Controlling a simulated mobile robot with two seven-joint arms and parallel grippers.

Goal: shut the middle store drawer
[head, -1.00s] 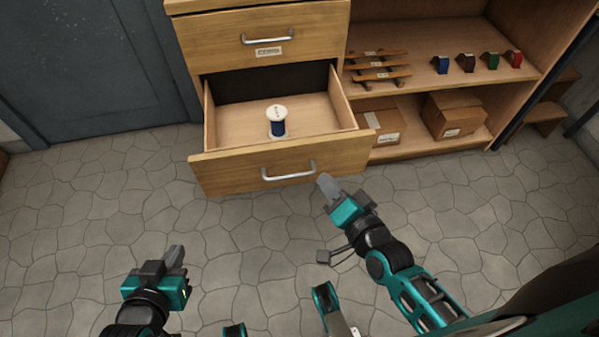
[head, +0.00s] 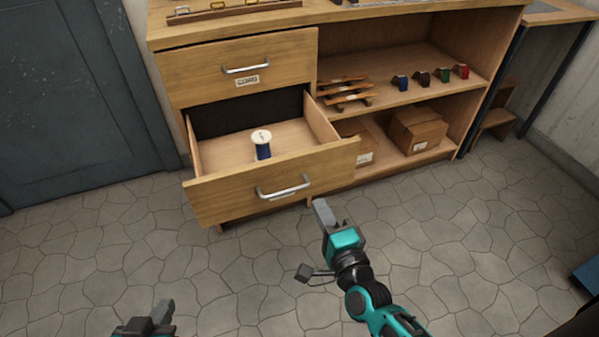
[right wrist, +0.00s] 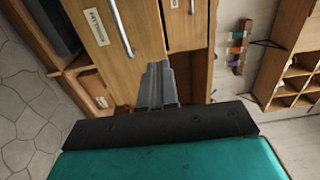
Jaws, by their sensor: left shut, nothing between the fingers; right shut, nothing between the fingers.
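The open store drawer (head: 225,201) stands pulled out of the wooden cabinet, below a shut drawer labelled CORD (head: 290,61). It has a metal bar handle (head: 284,189) on its front, and a spool of blue thread (head: 262,146) stands upright inside. My right gripper (head: 321,208) is shut and empty, just in front of and below the right part of the drawer front; I cannot tell if it touches. In the right wrist view its fingers (right wrist: 158,85) point at the cabinet's wooden fronts. My left gripper (head: 167,308) is shut and empty, low over the floor at the bottom left.
Shelves right of the drawers hold a small wooden rack (head: 345,90), several coloured small items and cardboard boxes (head: 417,130). A dark blue door (head: 70,100) is at the left. The stone floor (head: 230,280) before the cabinet is clear.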

